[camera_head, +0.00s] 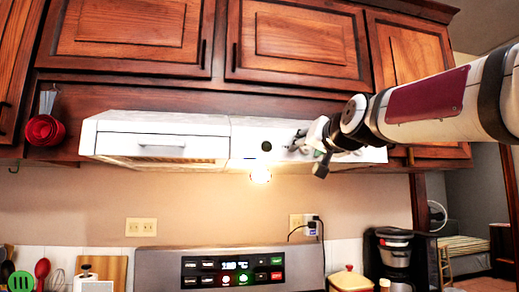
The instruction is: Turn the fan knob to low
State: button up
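The white range hood (160,126) hangs under the wooden cabinets. A round black knob (266,146) sits on the right part of its front panel, and its setting is too small to read. My gripper (297,141) is at the hood's front face, just right of this knob, with a small gap between them in the picture. Its fingers are small and seen from behind and the side, so I cannot tell whether they are open or shut on something. My gripper and arm hide the panel further right, including any other knob there.
A lit bulb (260,176) glows under the hood. Wooden cabinets (300,45) are close above. Red measuring cups (45,130) hang at left. Below stand the stove's control panel (230,270) and a coffee maker (394,250).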

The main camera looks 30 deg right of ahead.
grip_shut()
jog(key=shift+m+b, duration=0.55)
jog(key=shift+m, duration=0.55)
jog(key=m, duration=0.3)
jog(key=shift+a, duration=0.1)
jog(key=shift+o, duration=0.8)
grip_release()
jog(key=shift+s+r, duration=0.1)
jog(key=v, duration=1.1)
jog(key=shift+s, duration=0.35)
jog(key=shift+a, duration=0.15)
